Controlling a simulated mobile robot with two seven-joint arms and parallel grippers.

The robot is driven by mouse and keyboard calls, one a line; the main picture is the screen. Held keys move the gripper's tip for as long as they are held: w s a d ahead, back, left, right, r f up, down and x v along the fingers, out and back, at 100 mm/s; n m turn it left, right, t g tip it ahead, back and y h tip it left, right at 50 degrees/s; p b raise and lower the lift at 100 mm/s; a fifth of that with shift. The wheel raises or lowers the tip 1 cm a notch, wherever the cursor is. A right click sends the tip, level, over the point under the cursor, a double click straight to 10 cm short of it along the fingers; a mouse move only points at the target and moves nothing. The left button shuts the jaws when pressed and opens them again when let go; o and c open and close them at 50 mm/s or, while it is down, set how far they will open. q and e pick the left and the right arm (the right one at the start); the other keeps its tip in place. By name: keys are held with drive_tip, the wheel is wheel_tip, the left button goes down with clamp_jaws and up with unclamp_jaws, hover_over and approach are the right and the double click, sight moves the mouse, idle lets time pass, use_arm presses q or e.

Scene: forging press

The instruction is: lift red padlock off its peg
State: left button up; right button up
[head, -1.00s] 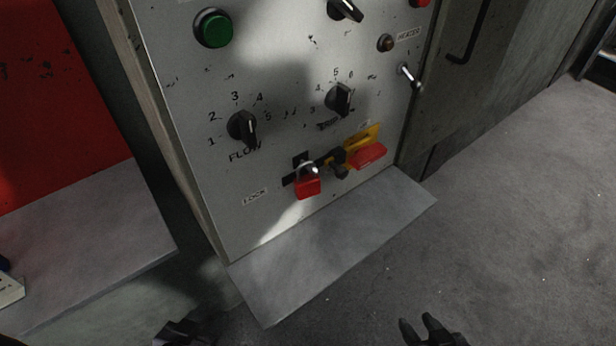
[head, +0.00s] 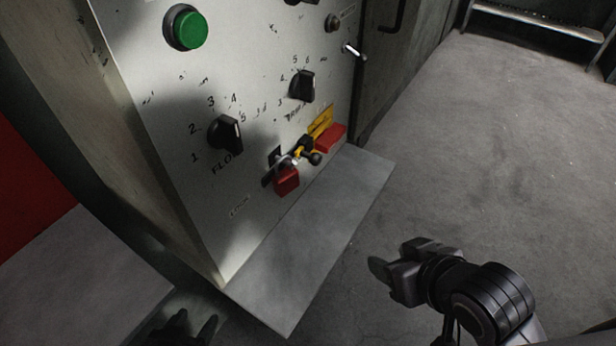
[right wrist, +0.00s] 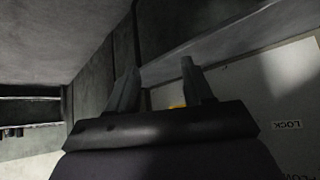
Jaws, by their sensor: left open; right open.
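The red padlock (head: 286,180) hangs at the bottom of the grey control panel, on a small metal peg or shackle (head: 282,161) in front of a black slot. My right gripper (head: 378,274) is open and empty, to the right of and below the padlock, beyond the ledge's edge and apart from it. In the right wrist view, its two fingers (right wrist: 158,82) stand apart with nothing between them. The padlock is not seen in that view. My left gripper (head: 190,328) is at the bottom edge, dark and partly cut off, open and well away from the padlock.
A yellow piece with a red block (head: 331,138) and a black knob (head: 315,158) sit just right of the padlock. A grey ledge (head: 320,235) juts out below the panel. FLOW knob (head: 226,133) and green button (head: 187,28) are above.

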sight(287, 175)
drive_tip(key=w+a+r+n+t+y, duration=0.3)
drive_tip(key=w+a+r+n+y, duration=0.2)
drive_tip(key=a+r, duration=0.7)
drive_tip(key=shift+y, duration=0.4)
drive_tip(key=shift+d+f+p+x, duration=0.1)
drive_tip(key=shift+x, duration=1.1)
drive_tip(key=shift+d+f+p+x, duration=0.1)
drive_tip(key=shift+d+p+x, duration=0.05)
drive_tip(key=shift+x, duration=1)
drive_tip(key=shift+d+f+p+x, duration=0.1)
drive_tip(key=shift+x, duration=1.1)
drive_tip(key=c, duration=0.8)
drive_tip(key=shift+c, duration=0.2)
drive_tip(key=shift+w+r, duration=0.1)
drive_tip(key=shift+r, duration=0.1)
